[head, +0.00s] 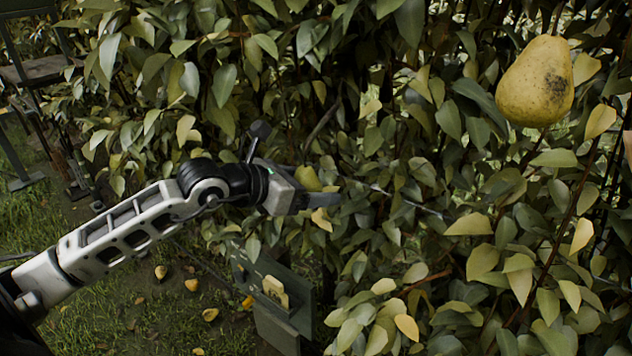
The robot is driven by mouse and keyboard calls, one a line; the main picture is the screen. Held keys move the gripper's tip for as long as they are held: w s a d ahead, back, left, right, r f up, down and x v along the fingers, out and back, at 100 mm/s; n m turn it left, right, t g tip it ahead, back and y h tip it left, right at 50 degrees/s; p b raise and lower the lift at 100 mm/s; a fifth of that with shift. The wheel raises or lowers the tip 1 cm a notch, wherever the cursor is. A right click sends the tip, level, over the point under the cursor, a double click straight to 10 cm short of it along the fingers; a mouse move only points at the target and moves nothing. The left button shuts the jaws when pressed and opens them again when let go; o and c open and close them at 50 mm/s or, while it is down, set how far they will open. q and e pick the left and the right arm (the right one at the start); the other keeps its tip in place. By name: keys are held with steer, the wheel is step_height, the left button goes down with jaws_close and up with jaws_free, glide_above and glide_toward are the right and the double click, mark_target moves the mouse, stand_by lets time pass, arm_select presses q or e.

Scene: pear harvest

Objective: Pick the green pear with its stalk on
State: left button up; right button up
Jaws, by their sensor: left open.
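My left gripper (325,193) reaches from the left into the foliage near the middle of the head view. Its jaws are open, and one dark finger shows clearly. A small yellow-green rounded shape (308,178) shows right at the jaws, partly hidden by the gripper. I cannot tell for sure whether it is the green pear or a leaf, and no stalk shows on it. A large yellow pear (535,82) with a dark blotch hangs at the upper right, its stalk upward, well apart from the gripper. My right gripper is not in view.
Dense leaves and thin branches surround the gripper and fill the right side. A dark green box (258,284) with a yellowish piece on it stands low behind. Several small yellowish things, such as this one (191,285), lie on the ground. A dark stand (40,70) is at upper left.

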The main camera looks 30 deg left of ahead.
arm_select(q)
steer(key=shift+w+d+f, duration=0.25)
steer(key=shift+w+d, duration=0.05)
steer(key=shift+w, duration=0.3)
steer(key=shift+c, duration=0.4)
steer(key=c, duration=1)
steer(key=shift+c, duration=0.2)
steer(key=shift+s+d+r+n+g+p, duration=0.15)
steer(key=shift+s+n+g+p, duration=0.3)
steer(key=shift+p, duration=0.6)
steer(key=shift+d, duration=0.1)
steer(key=shift+h, duration=0.3)
steer(key=shift+f, duration=0.2)
